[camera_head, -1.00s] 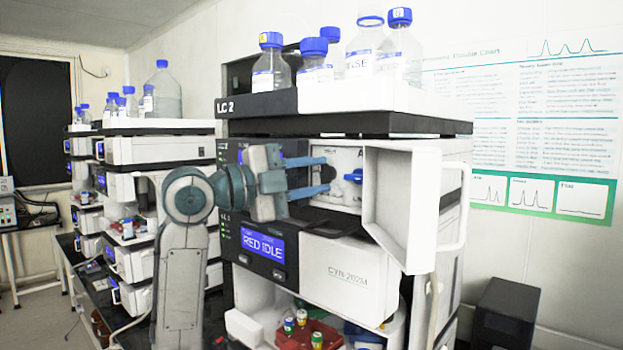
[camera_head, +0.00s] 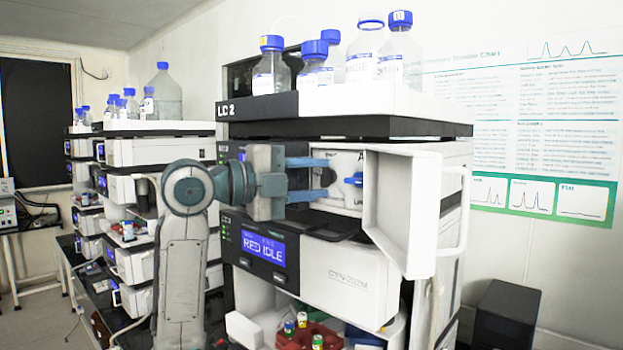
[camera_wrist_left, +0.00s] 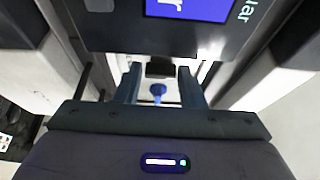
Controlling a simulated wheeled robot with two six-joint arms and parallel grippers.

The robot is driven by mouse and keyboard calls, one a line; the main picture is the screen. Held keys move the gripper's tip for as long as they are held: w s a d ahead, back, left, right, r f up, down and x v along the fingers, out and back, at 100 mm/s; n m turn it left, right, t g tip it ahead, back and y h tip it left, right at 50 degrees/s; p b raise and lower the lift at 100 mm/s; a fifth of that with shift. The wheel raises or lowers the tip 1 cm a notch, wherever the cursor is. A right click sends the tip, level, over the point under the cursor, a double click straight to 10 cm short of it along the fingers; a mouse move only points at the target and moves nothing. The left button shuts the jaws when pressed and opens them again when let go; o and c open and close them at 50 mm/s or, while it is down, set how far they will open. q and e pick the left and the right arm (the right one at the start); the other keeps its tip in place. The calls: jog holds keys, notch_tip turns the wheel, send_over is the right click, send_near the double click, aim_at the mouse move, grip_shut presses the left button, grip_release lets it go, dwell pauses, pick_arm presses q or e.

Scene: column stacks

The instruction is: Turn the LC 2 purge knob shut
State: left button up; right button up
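The LC 2 stack (camera_head: 229,111) stands in the middle of the head view, its upper module's white door (camera_head: 403,205) swung open. Behind the door's left edge is a white panel (camera_head: 345,160) with a blue knob (camera_head: 354,180). My left gripper (camera_head: 328,178) points right at this panel, its fingers apart one above the other. A dark round part shows between the fingertips, just left of the blue knob. In the left wrist view, a blue knob (camera_wrist_left: 158,92) appears between the open fingers (camera_wrist_left: 160,75), with no visible contact. My right gripper is out of view.
The open door with its handle (camera_head: 464,210) stands close to the right of my left gripper. A module with a blue display (camera_head: 263,247) lies below. Blue-capped bottles (camera_head: 271,70) stand on top. Another stack (camera_head: 160,150) is at the left.

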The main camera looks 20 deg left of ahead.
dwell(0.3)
pick_arm(q)
jog(key=shift+s+a, duration=0.2)
jog(key=b+v, duration=0.5)
jog(key=v, duration=0.5)
jog(key=shift+b, duration=0.3)
jog(key=shift+s+r, duration=0.1)
